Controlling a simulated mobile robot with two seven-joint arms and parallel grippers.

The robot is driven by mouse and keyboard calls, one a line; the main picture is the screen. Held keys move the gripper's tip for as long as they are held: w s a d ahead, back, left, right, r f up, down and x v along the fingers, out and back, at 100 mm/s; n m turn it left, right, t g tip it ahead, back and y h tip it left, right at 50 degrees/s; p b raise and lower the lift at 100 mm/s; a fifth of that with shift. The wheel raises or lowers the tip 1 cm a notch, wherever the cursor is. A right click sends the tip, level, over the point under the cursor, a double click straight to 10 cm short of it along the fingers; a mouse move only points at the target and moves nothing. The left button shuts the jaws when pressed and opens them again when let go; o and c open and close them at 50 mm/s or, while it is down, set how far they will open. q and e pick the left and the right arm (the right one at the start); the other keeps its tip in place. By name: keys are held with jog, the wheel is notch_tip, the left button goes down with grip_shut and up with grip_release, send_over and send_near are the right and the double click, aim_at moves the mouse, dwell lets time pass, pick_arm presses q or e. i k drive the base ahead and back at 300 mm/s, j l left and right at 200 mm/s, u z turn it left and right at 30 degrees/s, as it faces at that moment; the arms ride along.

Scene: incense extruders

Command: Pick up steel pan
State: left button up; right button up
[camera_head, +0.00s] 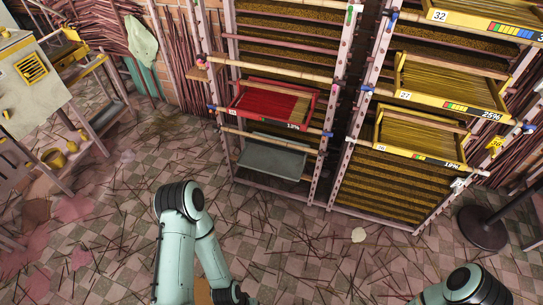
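A flat grey steel pan (272,158) rests on the low level of the left drying rack, below a red tray. It looks empty, and its front edge faces me. My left arm comes up from the bottom of the view and bends back down, so its gripper is outside the frame. Only a rounded part of my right arm shows at the bottom right, and its gripper is also out of view. Both arms are well short of the pan, with floor between.
A red tray (271,105) of sticks sits just above the pan. The right rack holds yellow trays (420,145) of sticks. A dark round stand base (483,228) is on the floor at right. A machine (30,85) stands at left. Loose sticks litter the checkered floor (300,235).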

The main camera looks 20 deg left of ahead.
aim_at(270, 158)
jog(key=i+j+z, duration=0.15)
jog(key=i, duration=0.2)
jog(key=i+z, duration=0.15)
jog(key=i, duration=0.25)
jog(key=i+j+z, duration=0.1)
jog(key=i+j, duration=0.15)
jog(key=i, duration=0.1)
